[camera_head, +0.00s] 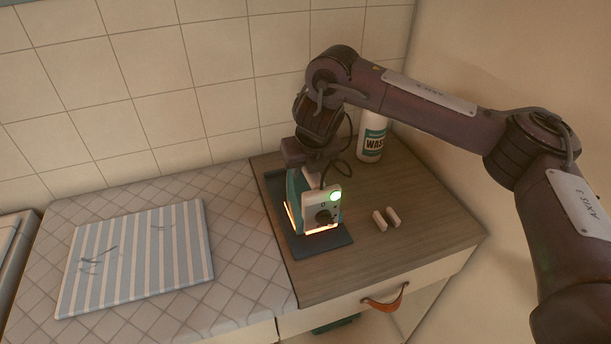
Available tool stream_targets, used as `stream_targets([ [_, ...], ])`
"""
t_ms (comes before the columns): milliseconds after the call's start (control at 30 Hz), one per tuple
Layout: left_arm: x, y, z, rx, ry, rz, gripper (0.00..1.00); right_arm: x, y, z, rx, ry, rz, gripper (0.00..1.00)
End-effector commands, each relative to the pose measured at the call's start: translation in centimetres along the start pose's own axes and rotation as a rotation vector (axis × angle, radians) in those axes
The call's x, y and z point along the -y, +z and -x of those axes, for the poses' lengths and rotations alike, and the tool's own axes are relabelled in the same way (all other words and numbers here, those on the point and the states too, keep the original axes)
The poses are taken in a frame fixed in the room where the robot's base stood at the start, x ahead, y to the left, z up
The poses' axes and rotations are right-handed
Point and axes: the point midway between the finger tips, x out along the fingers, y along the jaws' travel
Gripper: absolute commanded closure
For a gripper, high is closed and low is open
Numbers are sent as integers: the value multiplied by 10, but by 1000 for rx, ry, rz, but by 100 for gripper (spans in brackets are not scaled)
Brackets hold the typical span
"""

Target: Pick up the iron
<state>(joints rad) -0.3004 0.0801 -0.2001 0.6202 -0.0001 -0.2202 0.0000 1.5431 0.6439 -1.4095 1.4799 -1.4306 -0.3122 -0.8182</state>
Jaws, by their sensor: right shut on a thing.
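The iron (322,205) looks like a teal and white body with a dark dial and a lit green light on its front face. Orange glowing lines run along its lower edges. It is at a dark flat mat (325,243) on the wooden counter; I cannot tell whether it touches the mat. My right gripper (313,172) comes down from above and is shut on the iron's upper part. Its fingertips are largely hidden by the iron and cables. My left gripper is not in view.
A white bottle (372,138) with a green label stands behind, right of the iron. Two small pale blocks (386,218) lie to its right. A striped cloth-like board (135,258) lies on the tiled counter at left. A drawer with a leather pull (385,301) is below the counter.

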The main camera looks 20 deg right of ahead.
Motion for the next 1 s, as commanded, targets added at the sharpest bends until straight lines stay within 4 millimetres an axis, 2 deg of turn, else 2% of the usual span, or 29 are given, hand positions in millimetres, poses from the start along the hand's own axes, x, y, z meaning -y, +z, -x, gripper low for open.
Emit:
stream_targets([
  [300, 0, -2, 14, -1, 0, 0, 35, 0, 34, 76, 15, 1, 0, 100],
  [600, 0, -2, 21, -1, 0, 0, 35, -1, 57, 134, 12, 1, -1, 100],
  [800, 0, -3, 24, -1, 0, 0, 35, -1, 66, 157, 9, 2, 0, 100],
  [1000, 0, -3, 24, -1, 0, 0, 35, -1, 69, 165, 7, 3, 0, 100],
])
